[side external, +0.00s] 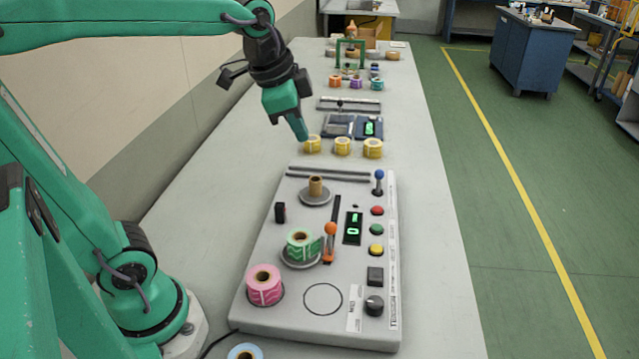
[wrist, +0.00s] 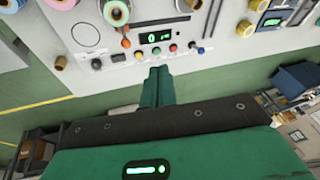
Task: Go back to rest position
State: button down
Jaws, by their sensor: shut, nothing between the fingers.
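My gripper (side external: 299,128) is shut and empty. In the side external view it hangs in the air above the table, beyond the rewinder panel and near a row of yellow label rolls (side external: 342,146). In the wrist view my gripper (wrist: 157,72) has its green fingers together. The grey rewinder panel (side external: 335,277) lies on the table in front of my arm. It carries a green label roll (side external: 300,244) on a spindle disc, a brown core (side external: 316,186) on another disc, and a pink label roll (side external: 264,285) at its front left.
The panel has an orange-topped lever (side external: 330,240), a blue-topped lever (side external: 379,182) and several buttons. A blue roll (side external: 245,352) lies at the front edge of the picture. Orange, purple and teal rolls (side external: 356,82) and a green frame (side external: 350,52) stand farther back. A wall borders the table's left.

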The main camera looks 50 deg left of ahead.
jog(key=s+f+n+t, duration=0.1)
jog(key=s+f+n, duration=0.4)
jog(key=s, duration=0.5)
jog(key=shift+s+d+f+n, duration=0.2)
jog(key=shift+d+n, duration=0.1)
jog(key=shift+n, duration=0.7)
